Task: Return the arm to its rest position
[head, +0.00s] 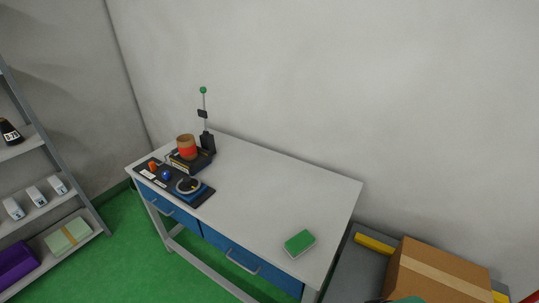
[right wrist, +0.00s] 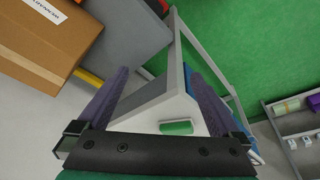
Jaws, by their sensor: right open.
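My right gripper (right wrist: 158,105) is open and empty in the right wrist view, its two purple fingers spread wide apart. A green-topped block (right wrist: 176,127) shows between the fingers, well beyond them on the table. In the head view the same green block (head: 300,242) lies near the front right corner of the white table (head: 270,190). At the bottom edge of the head view a small green and dark piece, likely part of my right arm, shows in front of the cardboard box (head: 440,275). My left gripper is in neither view.
A device with a dark base (head: 180,180), an orange-brown roll (head: 187,147) and a stand with a green knob (head: 203,90) occupy the table's left end. The table's middle is clear. A shelf (head: 45,195) stands at left. The box sits on a grey surface (head: 355,270) at right.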

